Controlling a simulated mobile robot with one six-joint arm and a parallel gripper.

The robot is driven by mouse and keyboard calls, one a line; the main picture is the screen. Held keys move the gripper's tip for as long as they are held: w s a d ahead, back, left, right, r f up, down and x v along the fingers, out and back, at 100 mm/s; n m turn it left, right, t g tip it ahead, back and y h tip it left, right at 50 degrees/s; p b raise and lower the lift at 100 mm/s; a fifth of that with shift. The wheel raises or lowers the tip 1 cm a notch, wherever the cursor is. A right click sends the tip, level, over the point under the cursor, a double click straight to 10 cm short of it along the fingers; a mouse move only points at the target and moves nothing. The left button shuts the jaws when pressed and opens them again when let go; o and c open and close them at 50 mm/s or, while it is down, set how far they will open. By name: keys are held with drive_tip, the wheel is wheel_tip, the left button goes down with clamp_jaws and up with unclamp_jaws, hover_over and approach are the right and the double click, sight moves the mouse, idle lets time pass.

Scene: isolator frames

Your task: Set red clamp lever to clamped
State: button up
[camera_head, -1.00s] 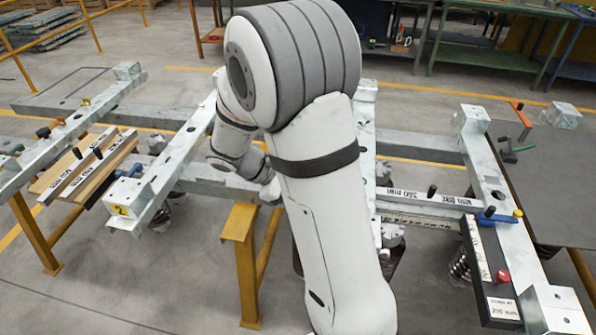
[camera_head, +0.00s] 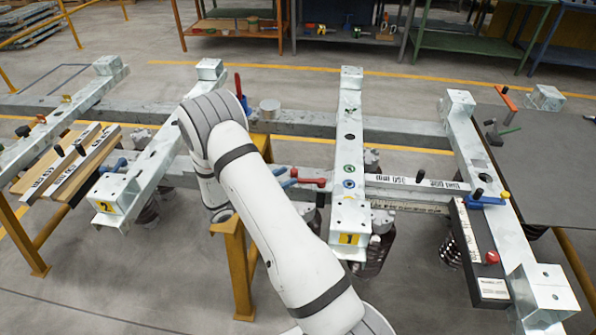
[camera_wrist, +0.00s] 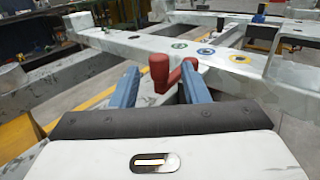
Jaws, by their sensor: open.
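The red clamp lever (camera_head: 311,181) lies beside the silver crossbeam marked 1, pointing toward it in the head view. In the wrist view the red lever (camera_wrist: 159,73) stands up between the blue fingertips, with a crank-like bend to the right. My gripper (camera_head: 286,178) is open, and its two blue fingers lie on either side of the lever. The right finger looks very close to the lever's bend; I cannot tell whether they touch. My arm hides most of the gripper body in the head view, and the lever's base is hidden in both views.
The crossbeam marked 1 (camera_head: 349,213) is just right of the gripper. Another upright red lever with a blue base (camera_head: 239,89) stands behind my arm. A yellow stand (camera_head: 235,268) is below. The crossbeam marked 2 (camera_head: 117,192) is to the left.

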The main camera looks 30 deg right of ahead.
sight(294, 173)
drive_tip(key=d, duration=0.4)
drive_tip(key=shift+w, duration=0.25)
drive_tip(key=shift+c, duration=0.5)
clamp_jaws()
